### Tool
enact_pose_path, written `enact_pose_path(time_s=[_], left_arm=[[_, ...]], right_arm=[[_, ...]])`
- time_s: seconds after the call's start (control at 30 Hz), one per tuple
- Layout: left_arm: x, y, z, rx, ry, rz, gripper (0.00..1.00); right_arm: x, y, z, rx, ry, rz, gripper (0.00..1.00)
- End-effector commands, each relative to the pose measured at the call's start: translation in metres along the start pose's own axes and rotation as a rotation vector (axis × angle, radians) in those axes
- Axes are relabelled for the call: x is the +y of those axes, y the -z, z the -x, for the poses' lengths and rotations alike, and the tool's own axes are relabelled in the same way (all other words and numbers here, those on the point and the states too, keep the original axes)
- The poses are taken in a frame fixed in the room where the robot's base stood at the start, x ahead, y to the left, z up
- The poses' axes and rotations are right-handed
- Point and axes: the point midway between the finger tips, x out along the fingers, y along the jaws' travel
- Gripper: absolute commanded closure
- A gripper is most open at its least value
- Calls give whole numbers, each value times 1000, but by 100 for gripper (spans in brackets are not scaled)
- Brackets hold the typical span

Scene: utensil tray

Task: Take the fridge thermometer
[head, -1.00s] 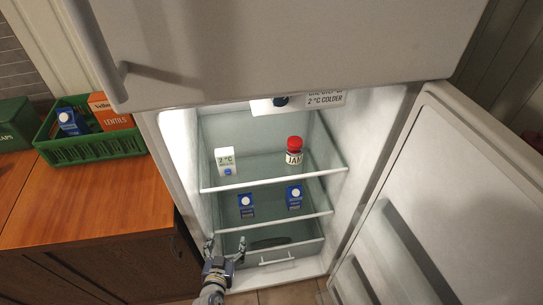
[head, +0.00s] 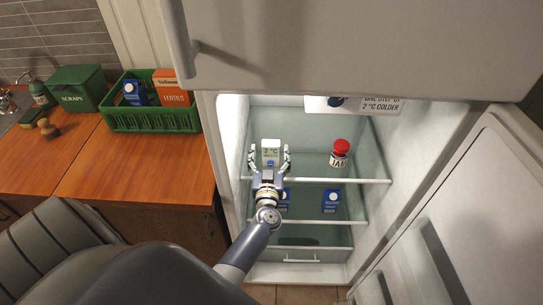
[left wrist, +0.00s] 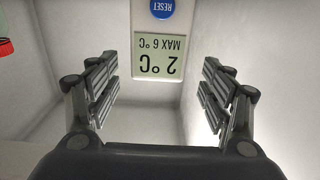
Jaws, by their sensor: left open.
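The fridge thermometer (head: 271,148) is a small white block with a display, standing on the upper shelf at the left inside the open fridge. In the left wrist view the thermometer (left wrist: 160,52) appears upside down, its display reading 2 °C and MAX 6 °C, with a blue RESET button. My left gripper (head: 270,160) is open in front of it. In the left wrist view the left gripper's fingers (left wrist: 160,90) stand wide to either side of the display, with clear gaps and no contact. My right gripper is not in view.
A red-lidded jam jar (head: 339,155) stands right of the thermometer on the same shelf (head: 320,181). Blue-and-white cartons (head: 331,200) stand on the shelf below. The open fridge door (head: 450,215) is at the right. A green crate (head: 150,120) sits on the wooden counter.

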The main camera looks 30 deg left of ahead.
Motion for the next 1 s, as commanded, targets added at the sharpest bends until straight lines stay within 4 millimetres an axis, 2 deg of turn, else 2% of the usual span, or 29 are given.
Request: enact_pose_path(time_s=[0.03,0.1,0.23,0.53,0.57,0.77,1.0], left_arm=[[1,-4,-9,4,0,1,27],[2,-4,-19,4,0,1,27],[2,-3,-36,1,0,0,27],[2,-1,-41,-1,-1,-1,27],[2,-1,-41,-1,-1,-1,29],[2,-1,-41,-1,-1,-1,74],[2,-1,-41,-2,-1,0,75]], right_arm=[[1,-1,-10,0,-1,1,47],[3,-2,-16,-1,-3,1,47],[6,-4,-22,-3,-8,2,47],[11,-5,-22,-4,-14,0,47],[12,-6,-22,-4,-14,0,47],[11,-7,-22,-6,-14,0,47],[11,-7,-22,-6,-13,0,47]])
